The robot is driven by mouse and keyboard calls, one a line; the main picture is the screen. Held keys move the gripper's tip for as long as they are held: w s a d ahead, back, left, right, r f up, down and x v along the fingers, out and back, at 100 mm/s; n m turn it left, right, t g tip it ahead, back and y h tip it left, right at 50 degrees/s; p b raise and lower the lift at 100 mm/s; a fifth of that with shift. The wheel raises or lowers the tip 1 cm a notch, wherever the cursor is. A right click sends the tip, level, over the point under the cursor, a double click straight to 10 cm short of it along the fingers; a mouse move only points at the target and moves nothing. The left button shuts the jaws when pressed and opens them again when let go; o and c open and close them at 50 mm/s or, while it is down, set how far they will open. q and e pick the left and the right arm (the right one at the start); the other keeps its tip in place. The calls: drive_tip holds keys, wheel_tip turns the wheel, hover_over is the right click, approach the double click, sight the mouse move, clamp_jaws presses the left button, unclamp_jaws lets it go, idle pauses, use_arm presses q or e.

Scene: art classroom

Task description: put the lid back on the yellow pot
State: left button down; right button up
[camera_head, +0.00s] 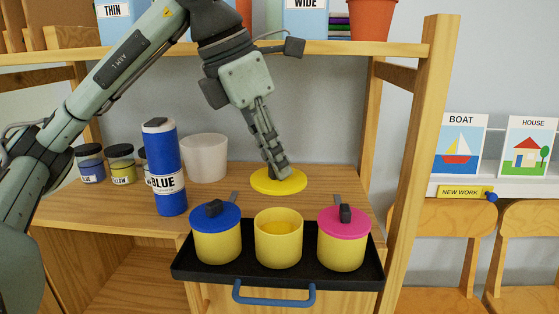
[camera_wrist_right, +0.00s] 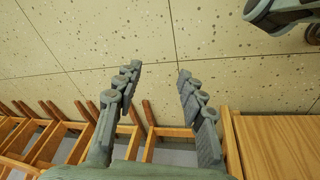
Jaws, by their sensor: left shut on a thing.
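The yellow lid (camera_head: 279,182) is at the wooden shelf top, behind the black tray. My left gripper (camera_head: 277,168) comes down from above and is shut on it; its fingers hide the knob. I cannot tell whether the lid touches the wood or is just above it. The open yellow pot (camera_head: 279,244) stands upright in the middle of the tray, in front of the lid and apart from it. My right gripper (camera_wrist_right: 157,78) is open and empty in the right wrist view, with its fingers apart.
The black tray (camera_head: 279,277) also holds a blue-lidded pot (camera_head: 217,240) at left and a pink-lidded pot (camera_head: 343,245) at right. A tall blue bottle (camera_head: 167,185), a white cup (camera_head: 205,158) and small paint jars (camera_head: 122,166) stand left of the lid. An upper shelf (camera_head: 350,47) crosses behind my left arm.

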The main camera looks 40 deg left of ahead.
sight(269, 179)
use_arm(q)
drive_tip(key=shift+f, duration=0.15)
drive_tip(key=shift+s+f+b, duration=0.1)
drive_tip(key=shift+f+b, duration=0.2)
drive_tip(key=shift+b, duration=0.15)
drive_tip(key=shift+f+b, duration=0.85)
drive_tip(key=shift+f, duration=0.1)
wheel_tip(269, 179, down, 3)
drive_tip(key=shift+r+b, duration=0.2)
drive_tip(key=shift+b, duration=0.9)
drive_tip(key=shift+f+b, duration=0.35)
drive_tip(key=shift+f, duration=0.1)
use_arm(e)
wheel_tip(269, 179, up, 13)
drive_tip(key=w, duration=0.1)
drive_tip(key=shift+r+t+h, duration=0.15)
drive_tip(key=shift+t+h, duration=0.15)
drive_tip(key=shift+t, duration=0.1)
use_arm(q)
drive_tip(key=shift+f, duration=0.15)
